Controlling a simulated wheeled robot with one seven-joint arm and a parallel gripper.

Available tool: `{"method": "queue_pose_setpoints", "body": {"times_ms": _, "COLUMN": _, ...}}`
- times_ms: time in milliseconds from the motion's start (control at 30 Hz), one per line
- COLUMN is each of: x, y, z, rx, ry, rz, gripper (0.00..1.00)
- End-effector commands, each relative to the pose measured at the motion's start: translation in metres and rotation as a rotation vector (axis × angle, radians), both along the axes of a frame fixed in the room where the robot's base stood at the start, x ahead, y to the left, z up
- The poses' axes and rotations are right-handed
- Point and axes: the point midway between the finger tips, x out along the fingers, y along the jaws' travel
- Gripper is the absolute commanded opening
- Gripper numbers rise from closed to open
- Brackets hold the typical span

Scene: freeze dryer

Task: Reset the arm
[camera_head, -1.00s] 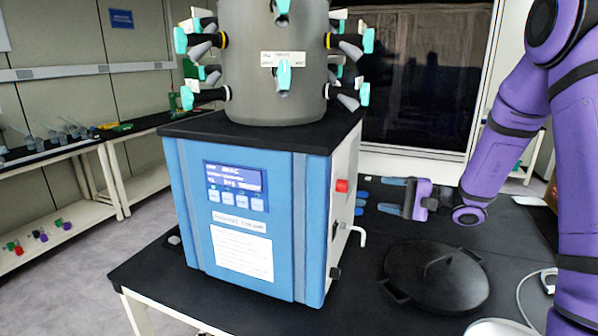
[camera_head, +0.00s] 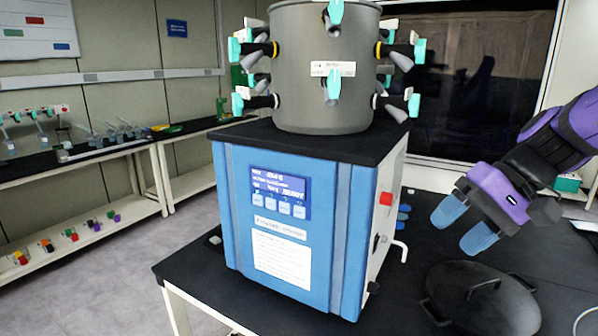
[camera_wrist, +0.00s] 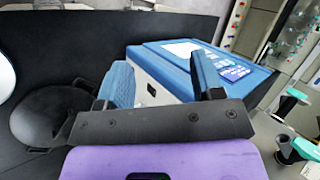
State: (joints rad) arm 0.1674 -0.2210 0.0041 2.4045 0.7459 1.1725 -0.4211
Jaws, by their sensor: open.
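My purple arm comes in from the right in the head view. My gripper (camera_head: 464,226) has two blue fingers spread apart with nothing between them. It is in the air above the black lidded pan and to the right of the freeze dryer. The freeze dryer (camera_head: 234,210) is a blue cabinet with a lit display and a grey drum on top. In the wrist view my gripper (camera_wrist: 160,85) shows its two fingers apart, with the freeze dryer (camera_wrist: 180,75) beyond them.
The black pan (camera_head: 480,300) lies on the black table (camera_head: 205,285) right of the freeze dryer; it also shows in the wrist view (camera_wrist: 45,115). Valves with teal handles (camera_head: 333,85) stick out around the drum (camera_head: 300,110). A side bench (camera_head: 110,148) stands at the left.

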Motion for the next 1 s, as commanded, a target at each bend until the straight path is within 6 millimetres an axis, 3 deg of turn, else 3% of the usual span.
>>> {"method": "queue_pose_setpoints", "body": {"times_ms": 200, "x": -0.040, "y": -0.012, "z": 0.011, "rx": -0.233, "ry": -0.095, "rz": 0.022, "gripper": 0.61}}
{"method": "queue_pose_setpoints", "body": {"times_ms": 500, "x": -0.081, "y": -0.040, "z": 0.028, "rx": -0.520, "ry": -0.285, "rz": -0.002, "gripper": 0.61}}
{"method": "queue_pose_setpoints", "body": {"times_ms": 733, "x": -0.099, "y": -0.056, "z": 0.040, "rx": -0.657, "ry": -0.413, "rz": -0.036, "gripper": 0.61}}
{"method": "queue_pose_setpoints", "body": {"times_ms": 1000, "x": -0.103, "y": -0.061, "z": 0.043, "rx": -0.692, "ry": -0.450, "rz": -0.046, "gripper": 0.61}}
